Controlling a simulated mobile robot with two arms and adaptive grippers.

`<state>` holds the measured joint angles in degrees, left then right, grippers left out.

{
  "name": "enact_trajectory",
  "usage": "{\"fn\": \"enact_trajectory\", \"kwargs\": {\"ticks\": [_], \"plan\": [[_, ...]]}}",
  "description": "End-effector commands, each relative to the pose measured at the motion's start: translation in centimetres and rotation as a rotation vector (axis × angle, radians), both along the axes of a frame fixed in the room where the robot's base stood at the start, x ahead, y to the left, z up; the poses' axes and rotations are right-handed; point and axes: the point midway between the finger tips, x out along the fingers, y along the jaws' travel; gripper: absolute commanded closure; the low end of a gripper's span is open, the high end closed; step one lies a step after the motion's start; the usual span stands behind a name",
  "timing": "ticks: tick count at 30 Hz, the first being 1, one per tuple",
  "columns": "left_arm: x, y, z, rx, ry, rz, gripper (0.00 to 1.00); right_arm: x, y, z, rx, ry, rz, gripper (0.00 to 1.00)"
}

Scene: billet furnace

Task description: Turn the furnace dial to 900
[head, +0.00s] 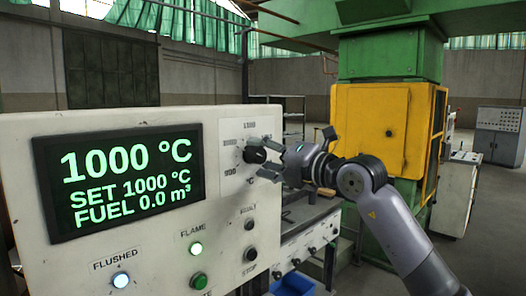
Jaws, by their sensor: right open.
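The furnace panel (225,205) is off-white and fills the left of the head view. Its display (120,178) reads 1000 °C, SET 1000 °C and FUEL 0.0 m³. The black dial (255,155) sits at the panel's upper right, with small labels around it that are partly hidden or too small to read surely. My right gripper (268,160) is open at the dial, its fingers reaching to the dial's right side. I cannot tell whether they touch it. My left gripper is not in view.
A yellow cabinet (375,125) on a green machine stands behind my arm. A blue bin (292,284) sits low.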

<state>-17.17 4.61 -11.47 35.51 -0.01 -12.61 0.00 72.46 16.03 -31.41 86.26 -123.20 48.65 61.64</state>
Motion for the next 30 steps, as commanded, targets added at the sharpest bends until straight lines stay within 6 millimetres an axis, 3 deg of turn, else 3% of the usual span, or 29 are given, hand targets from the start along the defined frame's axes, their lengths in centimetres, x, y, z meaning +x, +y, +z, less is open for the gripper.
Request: {"fn": "enact_trajectory", "kwargs": {"ticks": [9, 30], "plan": [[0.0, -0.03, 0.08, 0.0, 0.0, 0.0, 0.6, 0.18, 0.24, -0.03, 0.0, -0.001, 0.001, 0.44], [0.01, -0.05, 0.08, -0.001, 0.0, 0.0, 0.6, 0.19, 0.19, -0.09, -0.001, 0.001, 0.0, 0.91]]}}
